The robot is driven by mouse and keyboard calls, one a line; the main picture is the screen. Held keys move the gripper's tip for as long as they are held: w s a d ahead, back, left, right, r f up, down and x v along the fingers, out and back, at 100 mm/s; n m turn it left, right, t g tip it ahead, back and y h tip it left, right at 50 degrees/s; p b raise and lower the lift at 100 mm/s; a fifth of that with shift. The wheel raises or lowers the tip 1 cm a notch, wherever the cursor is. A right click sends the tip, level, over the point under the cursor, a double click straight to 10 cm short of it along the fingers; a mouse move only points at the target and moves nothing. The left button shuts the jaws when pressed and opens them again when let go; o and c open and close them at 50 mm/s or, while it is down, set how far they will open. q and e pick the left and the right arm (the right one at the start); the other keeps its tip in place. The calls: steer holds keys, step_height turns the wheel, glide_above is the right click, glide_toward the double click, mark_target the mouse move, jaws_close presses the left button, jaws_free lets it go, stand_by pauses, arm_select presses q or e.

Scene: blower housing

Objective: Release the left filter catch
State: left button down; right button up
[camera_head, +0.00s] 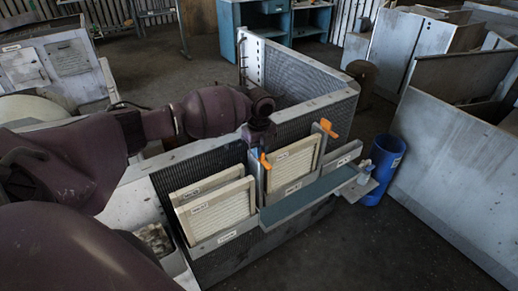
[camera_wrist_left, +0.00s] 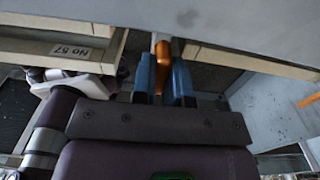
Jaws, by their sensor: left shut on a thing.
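The left filter catch (camera_head: 265,161) is a small orange lever on a grey post at the left edge of the mounted pale filter (camera_head: 293,165). My left gripper (camera_head: 261,158) comes down onto it from above. In the left wrist view its two blue fingers (camera_wrist_left: 162,76) stand on either side of the orange lever (camera_wrist_left: 162,55) and are shut on it. The right orange catch (camera_head: 328,128) stands on a post at the filter's other edge, apart from my gripper. It cannot be told how far the left catch is turned. My right gripper does not show.
Two pale framed filters (camera_head: 221,208) stand in a rack to the left of the catch. A blue-grey shelf (camera_head: 310,196) runs along the front. A blue bin (camera_head: 383,168) stands at the right. The floor in front (camera_head: 370,245) is clear.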

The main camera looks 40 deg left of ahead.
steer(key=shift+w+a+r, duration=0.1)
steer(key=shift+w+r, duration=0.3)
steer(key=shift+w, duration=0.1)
arm_select(q)
steer(key=c, duration=1.2)
jaws_free()
steer(key=shift+c, duration=0.2)
steer(key=shift+o, duration=0.5)
step_height(320, 180, up, 10)
steer(key=shift+f+p, duration=0.1)
steer(key=shift+p, duration=0.35)
steer(key=shift+r, duration=0.5)
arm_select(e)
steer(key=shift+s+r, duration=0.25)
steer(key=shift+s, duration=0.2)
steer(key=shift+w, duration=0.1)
